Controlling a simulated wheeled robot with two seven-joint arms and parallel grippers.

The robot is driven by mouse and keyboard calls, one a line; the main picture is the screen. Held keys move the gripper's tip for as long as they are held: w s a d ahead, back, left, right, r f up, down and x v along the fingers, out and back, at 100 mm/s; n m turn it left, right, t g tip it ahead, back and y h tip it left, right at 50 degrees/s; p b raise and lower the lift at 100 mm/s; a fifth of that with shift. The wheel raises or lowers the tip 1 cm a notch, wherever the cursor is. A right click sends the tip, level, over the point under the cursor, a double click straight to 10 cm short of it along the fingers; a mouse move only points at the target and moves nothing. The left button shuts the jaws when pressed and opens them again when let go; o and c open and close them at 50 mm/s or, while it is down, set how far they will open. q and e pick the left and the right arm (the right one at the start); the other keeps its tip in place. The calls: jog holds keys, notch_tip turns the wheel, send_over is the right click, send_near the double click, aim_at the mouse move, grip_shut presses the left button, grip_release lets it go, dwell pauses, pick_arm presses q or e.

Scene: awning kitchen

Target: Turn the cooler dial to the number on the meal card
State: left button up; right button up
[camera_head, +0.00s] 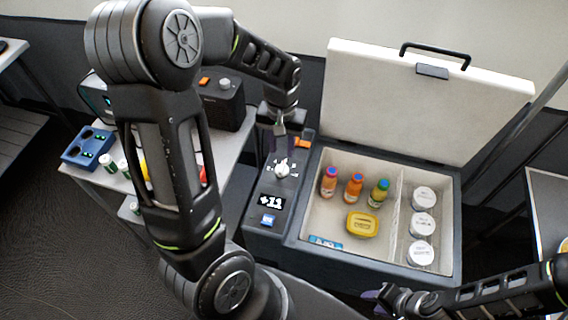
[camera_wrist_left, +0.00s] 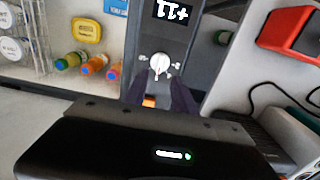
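The cooler dial (camera_head: 282,170) is a white knob with marks around it on the cooler's dark left panel. It also shows in the left wrist view (camera_wrist_left: 160,63). The display (camera_head: 270,202) near it reads +11. My left gripper (camera_head: 280,132) hangs just behind the dial, pointing down. In the left wrist view its two dark fingers (camera_wrist_left: 152,84) are apart with nothing held between them, short of the dial. A blue card-like item (camera_head: 325,242) lies at the cooler's front; its print is unreadable. My right gripper (camera_head: 378,297) is at the front right, its finger gap unclear.
The open cooler (camera_head: 450,262) holds several bottles, a yellow tub (camera_head: 362,223) and white-lidded jars (camera_head: 422,225). Its lid (camera_head: 420,100) stands up behind. An orange item (camera_head: 303,142) is behind the dial. A side table with a blue battery tray (camera_head: 88,148) is left.

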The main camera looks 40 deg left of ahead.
aim_at(282, 166)
pick_arm(q)
jog(key=shift+f, duration=3.85)
jog(key=shift+c, duration=0.3)
grip_shut()
